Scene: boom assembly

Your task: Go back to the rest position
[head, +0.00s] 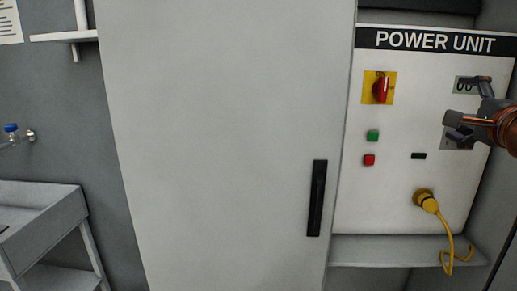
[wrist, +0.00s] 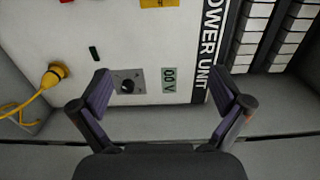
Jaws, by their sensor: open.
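My gripper (head: 460,107) is at the right edge of the head view, in front of the power unit panel (head: 395,205). In the wrist view my gripper (wrist: 159,78) has its two fingers wide apart with nothing held between them. Beyond the fingers are a grey plate with a black round knob (wrist: 127,86) and a small display reading 00 V (wrist: 169,80). In the head view my gripper partly covers both the plate and the display. I cannot tell the exact gap between the fingertips and the panel.
The panel carries a red rotary switch (head: 381,88), a green button (head: 373,135), a red button (head: 369,160) and a yellow plug with cable (head: 425,201). A tall grey cabinet door with a black handle (head: 317,198) stands left of it.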

